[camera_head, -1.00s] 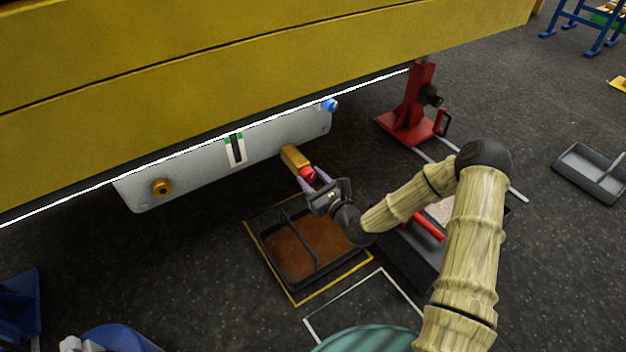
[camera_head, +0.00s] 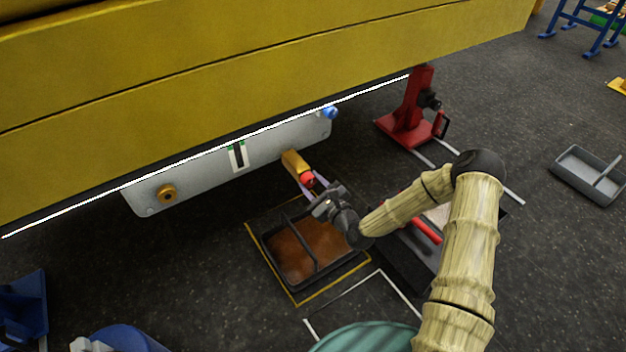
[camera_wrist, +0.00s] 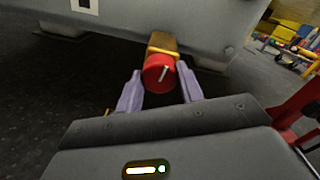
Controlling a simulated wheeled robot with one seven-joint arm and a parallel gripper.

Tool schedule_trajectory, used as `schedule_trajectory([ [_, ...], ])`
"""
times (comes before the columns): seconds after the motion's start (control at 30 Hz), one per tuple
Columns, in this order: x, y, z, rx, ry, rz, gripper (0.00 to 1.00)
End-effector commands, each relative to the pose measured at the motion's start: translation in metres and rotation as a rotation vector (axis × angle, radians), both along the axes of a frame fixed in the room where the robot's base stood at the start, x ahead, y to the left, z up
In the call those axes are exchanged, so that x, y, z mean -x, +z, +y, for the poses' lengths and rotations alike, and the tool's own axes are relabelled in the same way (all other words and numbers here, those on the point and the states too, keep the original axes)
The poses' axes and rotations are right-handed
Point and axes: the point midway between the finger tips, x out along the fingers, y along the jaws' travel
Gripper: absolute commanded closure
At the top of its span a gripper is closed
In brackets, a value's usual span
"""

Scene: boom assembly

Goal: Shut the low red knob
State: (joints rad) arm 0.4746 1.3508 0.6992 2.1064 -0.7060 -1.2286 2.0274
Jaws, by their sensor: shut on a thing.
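The low red knob (camera_head: 307,179) sits on the end of a yellow-orange valve body (camera_head: 294,160) that sticks out low from the grey panel (camera_head: 205,170). In the wrist view the knob (camera_wrist: 158,74) faces me and carries a pale, slanted line. My gripper (camera_head: 308,188) is at the knob, with one lilac finger on each side of it. In the wrist view my gripper (camera_wrist: 160,84) is shut on the knob. The finger contact faces are partly hidden.
A tray of brown liquid (camera_head: 268,262) lies on the floor below. A red stand (camera_head: 413,112) is to the right. The yellow boom (camera_head: 220,90) hangs above the panel. A blue knob (camera_head: 330,113) and a brass fitting (camera_head: 167,194) are also on the panel.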

Motion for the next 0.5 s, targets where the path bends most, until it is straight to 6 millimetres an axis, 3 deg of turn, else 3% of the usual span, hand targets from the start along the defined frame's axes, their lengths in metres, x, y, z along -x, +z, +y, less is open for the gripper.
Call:
schedule_trajectory([
  [0.5,0.0011,0.0015,-0.0009,0.408,0.000,-0.266,0.85],
])
